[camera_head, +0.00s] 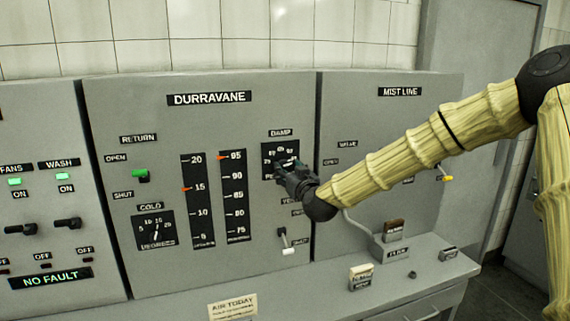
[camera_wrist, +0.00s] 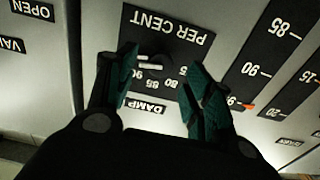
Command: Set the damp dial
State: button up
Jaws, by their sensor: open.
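The damp dial (camera_head: 268,147) is a black plate with white numbers under a DAMP label on the grey Durravane panel. In the head view, my gripper (camera_head: 281,167) covers much of it. In the wrist view, the dial plate (camera_wrist: 190,22) appears upside down, with PER CENT lettering and its dark knob (camera_wrist: 150,64) with a pale mark. My gripper (camera_wrist: 159,60) is open, one green-padded finger on each side of the knob. I cannot tell whether either finger touches it. The pointer's exact reading is unclear.
Left of the dial are two column gauges, with orange pointers near 15 (camera_head: 186,189) and 95 (camera_head: 221,157). A cold dial (camera_head: 153,230) and green return switch (camera_head: 140,173) are further left. A white-tipped lever (camera_head: 288,250) is below. Small blocks (camera_head: 361,273) stand on the ledge.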

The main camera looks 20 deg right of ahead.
aim_at(284, 166)
jog(key=shift+w+p, duration=0.75)
jog(key=shift+w, duration=1.4)
jog(key=shift+a, duration=0.1)
jog(key=shift+c, duration=0.4)
jog(key=c, duration=0.9)
